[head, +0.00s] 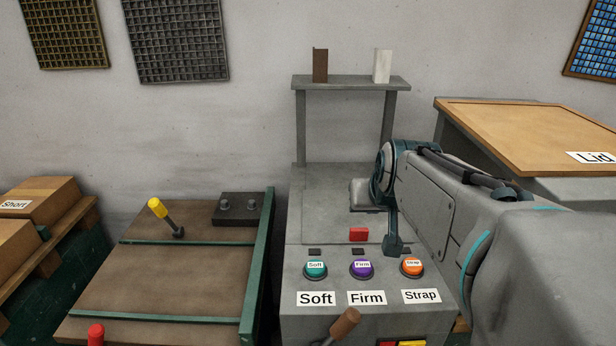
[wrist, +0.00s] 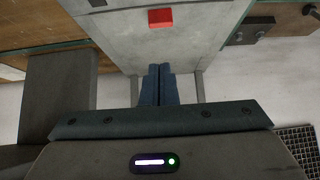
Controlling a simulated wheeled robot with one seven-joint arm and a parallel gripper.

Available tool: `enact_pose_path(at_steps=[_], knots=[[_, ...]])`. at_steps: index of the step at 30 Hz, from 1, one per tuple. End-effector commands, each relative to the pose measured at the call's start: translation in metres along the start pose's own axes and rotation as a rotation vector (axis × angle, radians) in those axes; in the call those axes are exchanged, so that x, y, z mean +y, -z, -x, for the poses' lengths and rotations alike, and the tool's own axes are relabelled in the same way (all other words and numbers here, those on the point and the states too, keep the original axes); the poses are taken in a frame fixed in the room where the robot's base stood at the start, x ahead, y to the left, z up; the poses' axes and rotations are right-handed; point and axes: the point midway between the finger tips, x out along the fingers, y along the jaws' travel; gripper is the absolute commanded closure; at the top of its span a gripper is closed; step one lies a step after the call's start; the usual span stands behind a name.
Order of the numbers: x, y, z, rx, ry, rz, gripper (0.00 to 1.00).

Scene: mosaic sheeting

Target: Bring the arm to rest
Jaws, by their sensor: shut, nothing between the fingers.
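My gripper (wrist: 159,86) shows in the wrist view with its two dark blue fingers together and nothing between them. It hangs over the grey machine top, whose red block (wrist: 160,18) shows at the top of that view. In the head view my arm reaches in from the right, over the right side of the grey machine (head: 318,215). My fingertips are hard to make out in the head view. The red block (head: 358,235) lies behind the row of buttons there.
Soft (head: 315,270), Firm (head: 362,269) and Strap (head: 411,267) buttons line the machine front, near a brown-handled lever (head: 344,323). A shelf (head: 350,84) stands behind. A Lid board (head: 530,130) is at right. A brown bench (head: 165,280) with a yellow-handled lever (head: 158,209) is at left.

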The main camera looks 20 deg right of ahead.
Motion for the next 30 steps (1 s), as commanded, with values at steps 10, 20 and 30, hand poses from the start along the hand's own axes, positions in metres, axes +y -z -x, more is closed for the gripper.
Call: enact_pose_path(at_steps=[10, 20, 30], knots=[[-0.060, -0.069, 0.032, -0.243, 0.095, 0.121, 1.00], [-0.085, -0.140, 0.056, -0.455, 0.124, 0.234, 1.00], [-0.085, -0.140, 0.056, -0.455, 0.124, 0.234, 1.00]])
